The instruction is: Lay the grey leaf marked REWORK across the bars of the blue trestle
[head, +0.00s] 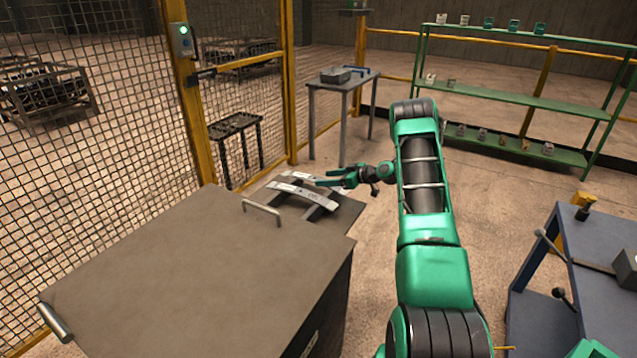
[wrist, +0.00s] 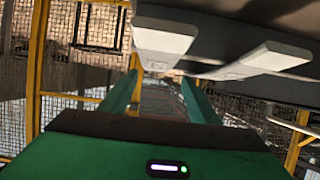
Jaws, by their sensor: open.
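Two curved light-grey leaves lie across dark bars on a low stand beyond the dark cabinet. The nearer leaf (head: 302,196) has small dark markings, too small to read; the farther leaf (head: 312,179) lies behind it. I cannot tell which is marked REWORK. My gripper (head: 328,178) is open and empty beside the far leaf's right end. In the wrist view its fingers (wrist: 160,98) are spread with nothing between them; pale leaf ends (wrist: 168,38) and (wrist: 272,57) show above and right of them. I cannot make out a blue trestle.
A dark cabinet (head: 190,270) with a handle fills the front left. A mesh fence (head: 90,130) with yellow posts stands left. A grey table (head: 345,82) and green shelves (head: 520,95) stand behind. A blue bench (head: 600,235) with levers is at right. Open floor lies between.

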